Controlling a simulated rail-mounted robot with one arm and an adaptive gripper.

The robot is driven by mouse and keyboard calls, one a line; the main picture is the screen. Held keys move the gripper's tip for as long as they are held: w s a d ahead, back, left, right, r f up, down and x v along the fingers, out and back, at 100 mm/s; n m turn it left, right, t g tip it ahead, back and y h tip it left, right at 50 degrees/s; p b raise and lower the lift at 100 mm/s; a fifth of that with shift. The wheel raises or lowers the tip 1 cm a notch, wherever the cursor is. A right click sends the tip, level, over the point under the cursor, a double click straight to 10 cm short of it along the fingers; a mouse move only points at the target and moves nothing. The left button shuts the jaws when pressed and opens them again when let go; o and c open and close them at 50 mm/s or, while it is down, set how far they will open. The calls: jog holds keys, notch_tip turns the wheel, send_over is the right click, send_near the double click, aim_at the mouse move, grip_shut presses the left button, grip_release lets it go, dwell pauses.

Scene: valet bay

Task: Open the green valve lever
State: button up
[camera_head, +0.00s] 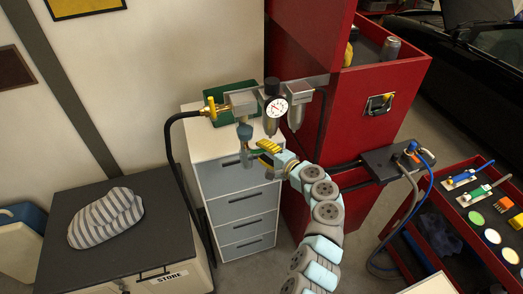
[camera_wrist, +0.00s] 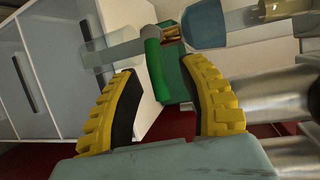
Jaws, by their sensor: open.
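The green valve lever (camera_wrist: 156,70) shows in the wrist view as a short green bar hanging by a grey pipe. My gripper (camera_wrist: 162,70) is open, with one yellow, black-padded finger on each side of the bar. The bar lies between the fingertips, nearer the left one; I cannot tell whether it touches. In the head view my gripper (camera_head: 263,151) is just below the air regulator unit with its round gauge (camera_head: 275,107). There the lever is largely hidden by my gripper.
A yellow-handled valve (camera_head: 212,108) with a black hose is left of the gauge. A white drawer unit (camera_head: 238,187) stands below, and a red cabinet (camera_head: 375,140) rises at right. A black-topped store box (camera_head: 75,265) bears a striped cloth (camera_head: 106,217). A red tray cart (camera_head: 470,245) is at lower right.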

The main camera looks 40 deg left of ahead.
jog(key=shift+a+f, duration=0.1)
jog(key=shift+a, duration=0.25)
grip_shut()
dwell(0.3)
jog(key=shift+r+n+t+h+p, duration=0.35)
jog(key=shift+r+n+h, duration=0.3)
jog(key=shift+n, duration=0.55)
jog(key=shift+s+a+r+n+t+h+b, duration=0.15)
jog(key=shift+r+n+t+h+b, duration=0.2)
jog(key=shift+n+b, duration=0.25)
jog(key=shift+s+a+r+n+t+h+b, duration=0.1)
jog(key=shift+s+r+n+t+h+b, duration=0.15)
jog(key=shift+n+h+b, duration=0.35)
